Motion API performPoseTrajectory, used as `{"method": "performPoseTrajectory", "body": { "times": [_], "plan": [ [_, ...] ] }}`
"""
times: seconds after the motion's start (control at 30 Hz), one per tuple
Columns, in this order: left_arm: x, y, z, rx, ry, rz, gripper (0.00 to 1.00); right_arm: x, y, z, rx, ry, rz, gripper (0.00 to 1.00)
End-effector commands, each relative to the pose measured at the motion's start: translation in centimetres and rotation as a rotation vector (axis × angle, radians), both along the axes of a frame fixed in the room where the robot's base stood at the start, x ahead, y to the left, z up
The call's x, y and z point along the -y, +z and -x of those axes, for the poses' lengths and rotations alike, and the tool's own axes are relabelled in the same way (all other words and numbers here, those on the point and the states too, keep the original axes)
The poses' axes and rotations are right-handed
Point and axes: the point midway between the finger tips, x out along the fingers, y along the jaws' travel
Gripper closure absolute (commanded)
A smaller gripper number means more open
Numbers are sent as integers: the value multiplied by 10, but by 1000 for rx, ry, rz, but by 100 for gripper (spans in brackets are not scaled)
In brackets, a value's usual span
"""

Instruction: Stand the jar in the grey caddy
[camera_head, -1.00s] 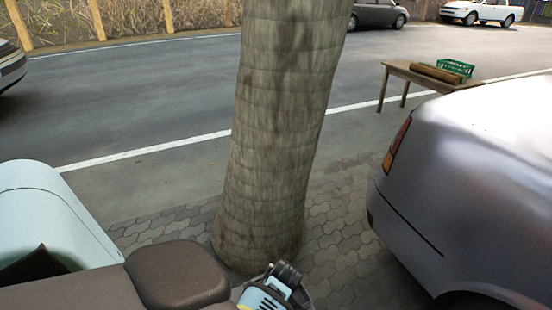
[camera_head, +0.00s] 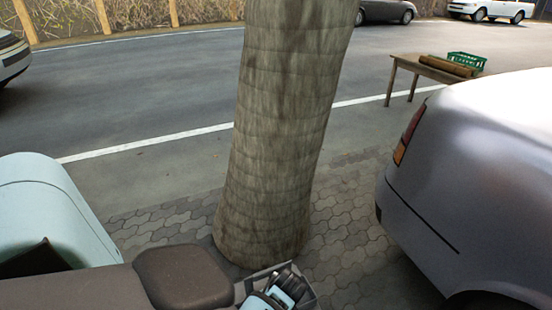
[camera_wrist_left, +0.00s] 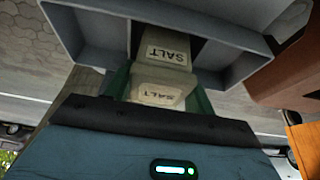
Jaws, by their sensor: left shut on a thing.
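My left gripper (camera_wrist_left: 160,92) is shut on a pale jar (camera_wrist_left: 160,78) with SALT labels. Dark green fingers show on both sides of it in the left wrist view. The grey caddy (camera_wrist_left: 90,30) lies just beyond the gripper there, with walls and a divider around open compartments. The jar's far end overlaps the caddy opening; I cannot tell how deep it is or whether it touches. In the head view the caddy (camera_head: 313,285) shows as a thin grey rim at the bottom edge, beside my left gripper (camera_head: 284,290). My right gripper is not in view.
A thick tree trunk (camera_head: 280,130) stands just behind the caddy. A silver car (camera_head: 470,180) is close on the right. A wooden table (camera_head: 425,68) with a green crate (camera_head: 467,63) stands far back right. Paving (camera_head: 345,215) between trunk and car is clear.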

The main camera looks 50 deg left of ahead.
Motion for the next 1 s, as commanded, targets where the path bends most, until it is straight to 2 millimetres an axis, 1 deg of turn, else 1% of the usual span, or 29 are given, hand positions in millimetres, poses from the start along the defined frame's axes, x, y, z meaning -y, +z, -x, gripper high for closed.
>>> {"method": "performPoseTrajectory", "body": {
  "times": [0.13,0.37,0.4,0.53,0.57,0.83,1.0],
  "plan": [
    [0,3,-2,4,-1,-1,76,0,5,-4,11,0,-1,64],
    [0,-3,-1,2,-1,0,76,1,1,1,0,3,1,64],
    [0,-3,-1,1,0,0,43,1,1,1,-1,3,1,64],
    [0,-3,-1,2,-1,0,26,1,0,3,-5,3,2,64],
    [0,-3,-1,2,-1,0,24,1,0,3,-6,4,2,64],
    [0,-2,-1,2,-1,0,24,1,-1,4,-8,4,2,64],
    [0,4,-1,3,0,0,24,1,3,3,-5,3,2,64]
  ]
}}
